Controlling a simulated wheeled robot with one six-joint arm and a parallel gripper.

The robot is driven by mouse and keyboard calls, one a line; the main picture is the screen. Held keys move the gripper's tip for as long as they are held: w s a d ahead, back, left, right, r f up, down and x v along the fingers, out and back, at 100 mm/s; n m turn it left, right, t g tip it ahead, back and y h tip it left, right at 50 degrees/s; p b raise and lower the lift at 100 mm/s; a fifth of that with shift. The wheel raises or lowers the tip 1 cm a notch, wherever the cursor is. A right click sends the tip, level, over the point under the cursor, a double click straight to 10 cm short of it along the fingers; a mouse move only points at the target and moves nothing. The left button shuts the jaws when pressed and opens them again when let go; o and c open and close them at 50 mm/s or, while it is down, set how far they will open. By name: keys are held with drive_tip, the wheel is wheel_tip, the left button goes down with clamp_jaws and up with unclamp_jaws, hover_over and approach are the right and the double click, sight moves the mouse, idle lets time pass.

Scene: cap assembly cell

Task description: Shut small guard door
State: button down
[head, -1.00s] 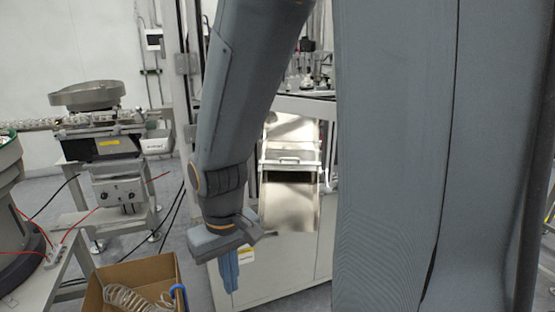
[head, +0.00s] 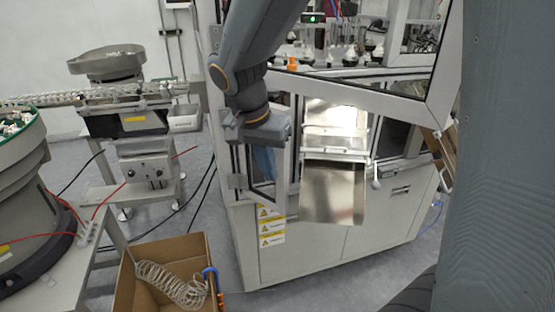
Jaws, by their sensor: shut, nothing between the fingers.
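The small guard door (head: 284,178) is a narrow white-framed panel with a dark window on the left front of the white machine. It stands at an angle beside the opening where a shiny metal chute (head: 332,195) comes out, so it looks ajar. My gripper (head: 264,162) points down, its blue fingers together and empty. The fingers overlap the door's window in the picture; I cannot tell whether they touch it. My wrist and the fingers hide part of the door's upper edge.
A large white-framed guard (head: 372,98) juts out above the chute. A cardboard box (head: 165,255) with a coiled hose stands on the floor at lower left. A bowl feeder (head: 108,62) on a stand and another machine are at left. Floor between box and feeder is clear apart from cables.

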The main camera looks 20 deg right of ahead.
sight(277, 166)
wheel_tip(277, 166, up, 4)
drive_tip(key=w+a+m+t+p, duration=0.1)
drive_tip(key=w+a+m, duration=0.1)
drive_tip(key=w+m, duration=0.1)
drive_tip(key=shift+h, duration=0.4)
drive_tip(key=shift+w+d+f+p, duration=0.7)
drive_tip(key=shift+d+f, duration=0.35)
drive_tip(key=shift+f, duration=0.45)
drive_tip(key=shift+w+d+f+p, duration=0.7)
drive_tip(key=shift+d+f, duration=0.35)
drive_tip(key=shift+f, duration=0.45)
drive_tip(key=shift+w+d+f+p, duration=0.6)
drive_tip(key=shift+w+d+f, duration=0.35)
drive_tip(key=shift+f, duration=0.55)
drive_tip(key=shift+s+d, duration=0.1)
